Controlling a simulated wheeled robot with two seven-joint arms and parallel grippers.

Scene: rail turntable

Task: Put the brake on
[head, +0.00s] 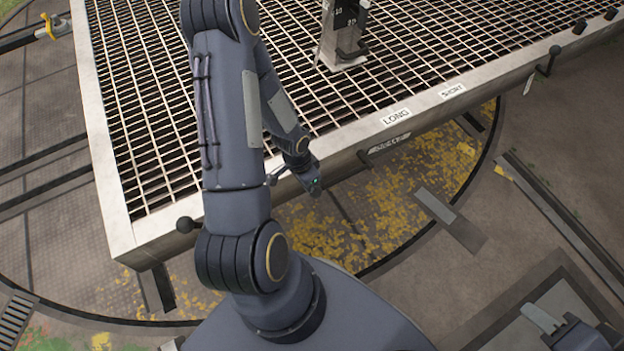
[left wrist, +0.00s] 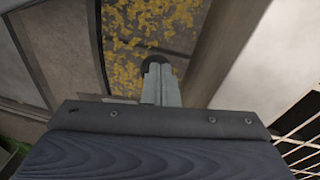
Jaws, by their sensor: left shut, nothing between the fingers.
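My left arm crosses the middle of the head view. Its gripper (head: 279,175) is small and partly hidden at the deck's front edge. In the left wrist view its fingers (left wrist: 160,85) are shut with nothing between them. A dark round knob (left wrist: 154,61) shows at or just beyond the fingertips; I cannot tell whether they touch. I cannot tell which is the brake. My right gripper (head: 545,319) is low at the right, partly cut off.
The grated deck (head: 118,215) has a pale metal rim with LONG (head: 396,117) and SHORT (head: 452,91) labels. A post with a dark box (head: 345,20) stands on it. Below the edge lie yellow leaves (head: 340,232) and rails (head: 565,225). A yellow-handled item (head: 48,27) is at the far left.

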